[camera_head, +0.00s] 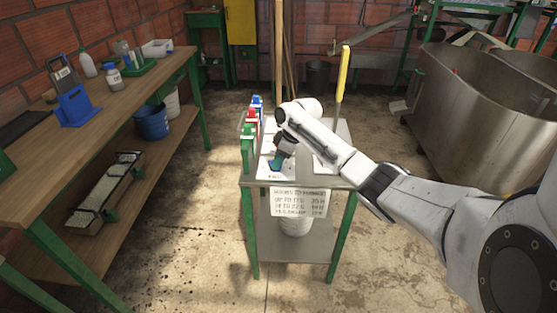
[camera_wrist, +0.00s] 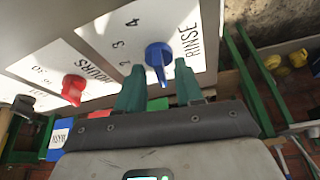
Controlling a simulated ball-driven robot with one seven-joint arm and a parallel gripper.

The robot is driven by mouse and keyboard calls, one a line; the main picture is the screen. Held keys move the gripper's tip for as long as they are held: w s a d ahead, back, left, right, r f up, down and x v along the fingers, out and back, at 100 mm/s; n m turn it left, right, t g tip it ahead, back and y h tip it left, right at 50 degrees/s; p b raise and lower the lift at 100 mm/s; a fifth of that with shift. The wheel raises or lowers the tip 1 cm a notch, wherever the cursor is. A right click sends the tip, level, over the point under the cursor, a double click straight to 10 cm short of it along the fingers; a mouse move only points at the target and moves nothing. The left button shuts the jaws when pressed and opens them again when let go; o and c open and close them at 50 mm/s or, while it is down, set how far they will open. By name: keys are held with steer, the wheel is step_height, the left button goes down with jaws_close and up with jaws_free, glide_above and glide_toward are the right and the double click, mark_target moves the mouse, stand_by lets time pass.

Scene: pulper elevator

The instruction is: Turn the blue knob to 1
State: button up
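The blue knob (camera_wrist: 158,56) sits on a white panel (camera_wrist: 100,42) marked RINSE, with the numbers 2, 3 and 4 in an arc on its left. Its narrow handle points down in the wrist view, toward my gripper; a 1 is not visible. My gripper (camera_wrist: 159,78) has its two green fingers apart, one on each side of the handle's lower end. I cannot tell whether either finger touches it. In the head view my gripper (camera_head: 277,163) points down at the panel on the small table (camera_head: 335,180), and the blue knob cannot be made out.
A red knob (camera_wrist: 73,89) by the word HOURS and a black knob (camera_wrist: 22,104) are on the panel's left. Coloured boxes (camera_head: 248,140) line the small table's left edge. A yellow-handled tool (camera_head: 343,75) stands upright behind. A workbench (camera_head: 120,95) is left, a metal tank (camera_head: 465,110) right.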

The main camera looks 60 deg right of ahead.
jaws_close()
stand_by(0.4)
steer(key=shift+r+p, duration=0.1)
steer(key=shift+p, duration=0.4)
steer(key=shift+a+m+h+p, duration=0.15)
steer(key=shift+m+h+p, duration=0.15)
steer(key=shift+m+p, duration=0.5)
steer(key=shift+m+h+p, duration=0.3)
steer(key=shift+m+p, duration=0.4)
steer(key=shift+p, duration=0.15)
steer(key=shift+a+m+h+p, duration=0.15)
steer(key=shift+m+h+p, duration=0.75)
steer(key=shift+m+p, duration=1)
steer(key=shift+m+b, duration=0.35)
steer(key=shift+m, duration=0.25)
